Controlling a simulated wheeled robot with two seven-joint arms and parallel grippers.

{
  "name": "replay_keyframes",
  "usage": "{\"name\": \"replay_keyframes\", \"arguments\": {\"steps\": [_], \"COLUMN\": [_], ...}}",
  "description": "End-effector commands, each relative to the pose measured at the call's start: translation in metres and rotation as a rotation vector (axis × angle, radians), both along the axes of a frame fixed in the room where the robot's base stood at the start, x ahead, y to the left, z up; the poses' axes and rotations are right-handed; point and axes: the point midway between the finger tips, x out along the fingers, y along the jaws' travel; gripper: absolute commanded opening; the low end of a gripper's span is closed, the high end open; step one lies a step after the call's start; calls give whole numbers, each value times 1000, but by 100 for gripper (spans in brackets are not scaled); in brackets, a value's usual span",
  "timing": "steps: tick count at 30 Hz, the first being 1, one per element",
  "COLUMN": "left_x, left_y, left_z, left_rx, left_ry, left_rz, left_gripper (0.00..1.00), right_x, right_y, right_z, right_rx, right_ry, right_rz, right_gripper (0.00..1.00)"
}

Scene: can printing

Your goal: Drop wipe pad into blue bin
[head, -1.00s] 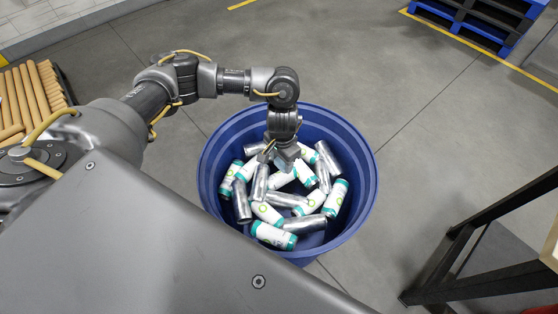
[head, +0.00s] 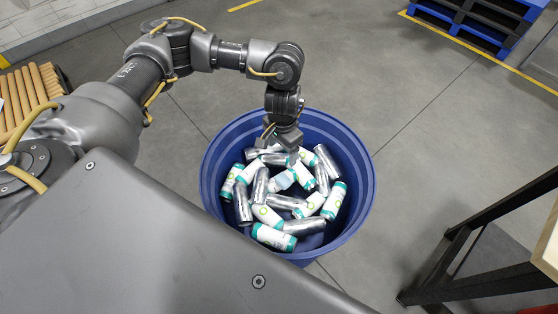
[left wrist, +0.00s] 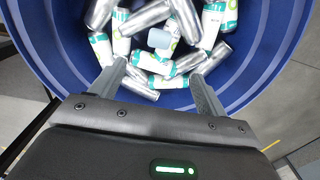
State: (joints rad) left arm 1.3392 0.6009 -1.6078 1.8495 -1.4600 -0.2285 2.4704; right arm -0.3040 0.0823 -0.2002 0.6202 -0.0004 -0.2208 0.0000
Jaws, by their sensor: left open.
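The blue bin (head: 212,150) stands on the floor in the middle of the head view and holds several silver and white-green cans. The wipe pad, a small pale blue-grey piece, lies on the cans inside the bin (left wrist: 159,38) in the left wrist view. It also shows as a pale patch among the cans (head: 283,180) in the head view. My left gripper (head: 279,145) is over the far part of the bin, pointing down. In the left wrist view its fingers (left wrist: 157,72) are apart with nothing between them, and the pad is clear of them. My right gripper is not in view.
A dark metal frame (head: 470,230) stands at the right. Blue and black pallets (head: 480,20) lie at the upper right. Brown rolls (head: 35,95) sit at the left edge. The grey floor around the bin is mostly clear.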

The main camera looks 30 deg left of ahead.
Motion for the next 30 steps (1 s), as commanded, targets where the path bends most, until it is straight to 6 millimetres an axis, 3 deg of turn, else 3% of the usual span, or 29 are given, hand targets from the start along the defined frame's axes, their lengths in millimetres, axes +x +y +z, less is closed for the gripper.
{"name": "replay_keyframes", "arguments": {"steps": [7, 30], "left_x": [0, 0], "left_y": [0, 1], "left_z": [22, 22], "left_rx": [1, 0], "left_ry": [-1, 0], "left_rz": [-1, 1], "left_gripper": [75, 75], "right_x": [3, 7], "right_y": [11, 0], "right_z": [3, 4], "right_rx": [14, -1], "right_ry": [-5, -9], "right_rz": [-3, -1], "right_gripper": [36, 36]}}
